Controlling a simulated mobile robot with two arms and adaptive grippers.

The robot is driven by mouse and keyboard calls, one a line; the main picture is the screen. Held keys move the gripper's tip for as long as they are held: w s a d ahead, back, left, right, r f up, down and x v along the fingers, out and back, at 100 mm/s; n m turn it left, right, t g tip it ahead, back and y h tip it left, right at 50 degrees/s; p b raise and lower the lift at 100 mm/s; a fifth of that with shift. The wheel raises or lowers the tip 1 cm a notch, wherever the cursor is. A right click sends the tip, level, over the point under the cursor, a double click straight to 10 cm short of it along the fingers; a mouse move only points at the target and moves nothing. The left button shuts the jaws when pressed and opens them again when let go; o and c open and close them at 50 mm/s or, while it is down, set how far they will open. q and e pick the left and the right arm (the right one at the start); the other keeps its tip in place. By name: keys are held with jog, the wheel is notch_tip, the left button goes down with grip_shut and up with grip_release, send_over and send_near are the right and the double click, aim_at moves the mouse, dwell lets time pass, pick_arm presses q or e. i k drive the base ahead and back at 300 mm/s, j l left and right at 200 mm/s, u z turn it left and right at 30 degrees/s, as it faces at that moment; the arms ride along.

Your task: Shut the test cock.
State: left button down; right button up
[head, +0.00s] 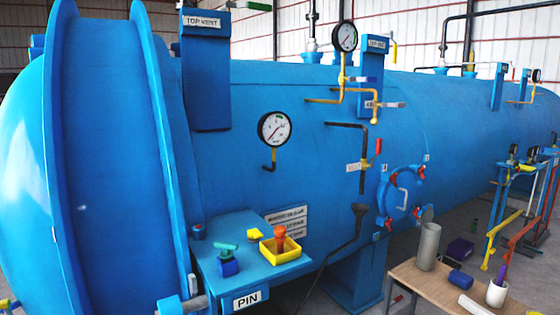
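A small valve with a red upright lever (378,147) sits on a thin black pipe (363,182) on the side of the blue vessel. A small tag (355,167) hangs beside it, too small to read, so I cannot tell for certain that this is the test cock. Another small valve with a pale sideways lever (392,105) sits on the yellow pipe above. Neither of my grippers shows in the head view.
The blue autoclave (240,95) fills most of the view, with two dial gauges (274,129) (345,37). A blue shelf marked PIN (232,262) juts out with a yellow tray (280,251). A wooden table (425,284) with containers stands at lower right. A round hatch (401,195) is below the valves.

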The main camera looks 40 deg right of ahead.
aim_at(378, 150)
jog(key=z, duration=2.05)
